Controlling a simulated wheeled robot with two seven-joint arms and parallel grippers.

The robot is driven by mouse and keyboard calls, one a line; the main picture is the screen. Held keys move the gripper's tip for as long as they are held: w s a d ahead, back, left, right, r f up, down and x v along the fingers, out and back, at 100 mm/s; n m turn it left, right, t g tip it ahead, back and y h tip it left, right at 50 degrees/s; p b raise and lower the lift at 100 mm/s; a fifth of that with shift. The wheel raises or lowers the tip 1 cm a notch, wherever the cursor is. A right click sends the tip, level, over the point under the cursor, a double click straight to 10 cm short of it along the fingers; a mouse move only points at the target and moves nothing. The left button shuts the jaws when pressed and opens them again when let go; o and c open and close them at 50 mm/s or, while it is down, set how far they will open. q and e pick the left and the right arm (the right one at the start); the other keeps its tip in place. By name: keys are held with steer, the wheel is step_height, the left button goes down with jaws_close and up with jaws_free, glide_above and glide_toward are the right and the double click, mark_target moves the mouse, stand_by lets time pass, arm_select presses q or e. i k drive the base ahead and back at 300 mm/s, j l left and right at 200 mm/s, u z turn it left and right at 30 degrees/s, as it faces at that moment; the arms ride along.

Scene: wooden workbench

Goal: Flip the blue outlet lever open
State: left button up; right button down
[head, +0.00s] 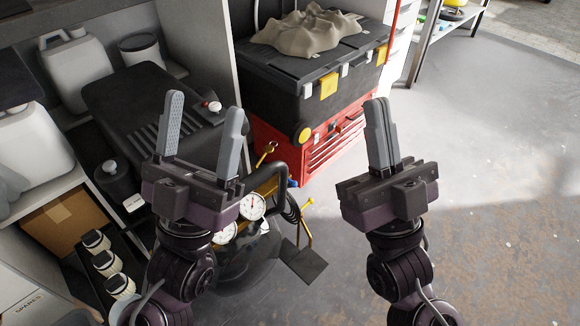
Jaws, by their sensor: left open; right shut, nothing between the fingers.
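A dark air compressor with two round white gauges (252,206) and brass fittings stands low in the middle of the head view, partly behind my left gripper. A small blue piece (293,183), probably the outlet lever, shows at the right end of its dark handle bar; its position is too small to tell. My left gripper (204,105) is open and empty, up and left of the blue piece, with its fingers pointing away. My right gripper (380,103) is shut and empty, to the right of the blue piece and apart from it.
A red tool chest (318,150) with a black toolbox (305,85) and a crumpled cloth (306,32) on top stands behind. Shelves with white jugs (78,68) and a cardboard box (62,220) are at left. The concrete floor (490,150) at right is clear.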

mark_target(294, 184)
steer(key=l, duration=0.45)
steer(key=i+l+z, duration=0.1)
steer(key=l, duration=0.35)
steer(key=i+l, duration=0.1)
steer(key=l, duration=0.35)
